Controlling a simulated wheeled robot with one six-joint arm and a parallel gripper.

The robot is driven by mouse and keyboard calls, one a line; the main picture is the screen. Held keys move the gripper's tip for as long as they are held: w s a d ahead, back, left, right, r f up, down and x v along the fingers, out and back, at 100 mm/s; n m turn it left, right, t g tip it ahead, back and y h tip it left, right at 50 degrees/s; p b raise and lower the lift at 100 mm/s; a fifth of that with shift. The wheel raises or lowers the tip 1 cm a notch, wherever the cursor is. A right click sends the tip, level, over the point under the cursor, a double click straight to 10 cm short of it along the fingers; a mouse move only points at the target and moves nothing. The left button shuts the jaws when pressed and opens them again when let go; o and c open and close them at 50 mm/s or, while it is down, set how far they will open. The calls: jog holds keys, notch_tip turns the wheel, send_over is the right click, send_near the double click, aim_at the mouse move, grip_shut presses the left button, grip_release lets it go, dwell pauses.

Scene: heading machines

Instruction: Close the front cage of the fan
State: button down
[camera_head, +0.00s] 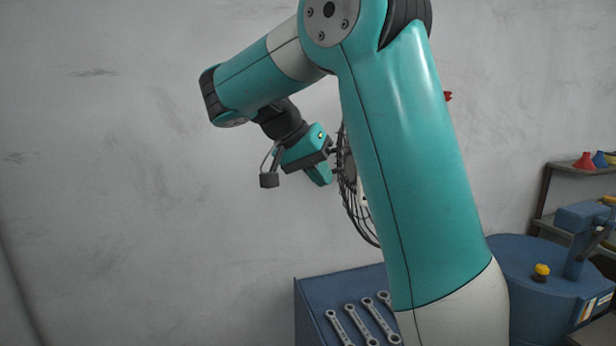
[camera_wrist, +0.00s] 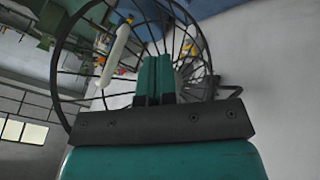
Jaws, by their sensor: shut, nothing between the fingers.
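The fan (camera_head: 350,190) is mostly hidden behind my arm in the head view. In the wrist view a large round black wire cage (camera_wrist: 57,62) fills much of the upper half, with ribs running inward. A long white part (camera_wrist: 115,55) shows among the wires. My gripper (camera_wrist: 153,80) has its two teal fingers together and empty, in front of the cage. I cannot tell whether they touch the wires, nor how far open the front cage stands.
A blue cabinet top (camera_head: 325,292) below carries several wrenches (camera_head: 361,325). A round blue machine (camera_head: 520,265) with a yellow knob (camera_head: 541,270) stands to the right. A shelf (camera_head: 590,168) with small coloured items is at the far right. The plain grey wall left of my arm is clear.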

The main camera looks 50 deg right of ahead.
jog(key=shift+s+d+f+p, duration=0.15)
jog(key=shift+s+d, duration=0.25)
jog(key=shift+s, duration=0.3)
jog(key=shift+s+d+f+p, duration=0.15)
jog(key=shift+s+d, duration=0.2)
jog(key=shift+s, duration=0.3)
jog(key=shift+s+d+f+p, duration=0.15)
jog(key=shift+s+d, duration=0.25)
jog(key=shift+s, duration=0.3)
